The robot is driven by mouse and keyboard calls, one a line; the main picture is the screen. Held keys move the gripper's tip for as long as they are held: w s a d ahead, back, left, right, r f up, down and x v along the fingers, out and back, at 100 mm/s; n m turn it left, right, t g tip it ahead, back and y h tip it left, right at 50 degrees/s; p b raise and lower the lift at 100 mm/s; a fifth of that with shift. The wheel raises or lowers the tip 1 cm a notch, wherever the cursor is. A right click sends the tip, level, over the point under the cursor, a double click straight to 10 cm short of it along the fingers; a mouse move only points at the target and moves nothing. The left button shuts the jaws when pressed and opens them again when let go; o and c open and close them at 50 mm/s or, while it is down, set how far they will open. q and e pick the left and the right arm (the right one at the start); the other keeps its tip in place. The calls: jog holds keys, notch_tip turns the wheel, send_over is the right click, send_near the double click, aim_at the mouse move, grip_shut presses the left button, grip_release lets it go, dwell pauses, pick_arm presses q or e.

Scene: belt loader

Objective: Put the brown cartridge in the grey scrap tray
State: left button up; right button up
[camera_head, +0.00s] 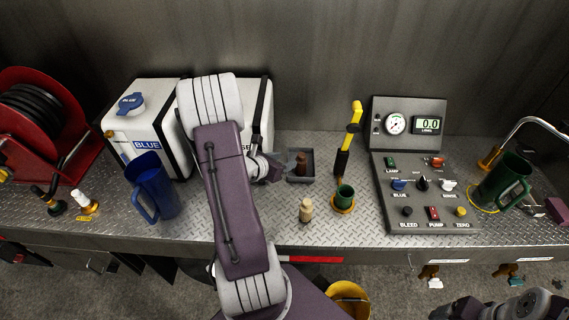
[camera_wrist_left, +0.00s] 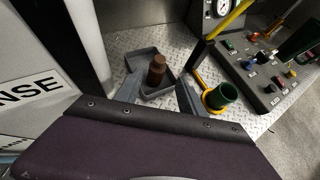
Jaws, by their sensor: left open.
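The brown cartridge (camera_head: 301,162) stands upright inside the small grey scrap tray (camera_head: 312,177) on the metal deck. In the left wrist view the cartridge (camera_wrist_left: 156,72) is within the walls of the tray (camera_wrist_left: 141,58). My left gripper (camera_head: 273,168) is open at the tray's left side in the head view. In the left wrist view its fingers (camera_wrist_left: 158,94) are spread, with the cartridge beyond and between them, not gripped. Part of my right arm shows at the bottom right of the head view; its jaws cannot be made out.
A tan cartridge (camera_head: 306,210) stands in front of the tray. A green cup in a yellow ring (camera_head: 344,198) and a yellow-black handle (camera_head: 349,140) are to the right. The control panel (camera_head: 420,215) lies further right. A blue jug (camera_head: 155,188) and white tanks stand left.

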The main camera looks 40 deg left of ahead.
pick_arm(q)
jog(key=s+d+m+g+h, duration=0.1)
jog(key=d+m+g+h, duration=0.45)
jog(key=d+m, duration=0.95)
jog(key=s+d+m+g+y, duration=0.4)
jog(key=s+d+m, duration=0.5)
jog(key=m, duration=1.2)
jog(key=shift+s+m+g, duration=0.35)
jog(key=shift+m, duration=0.05)
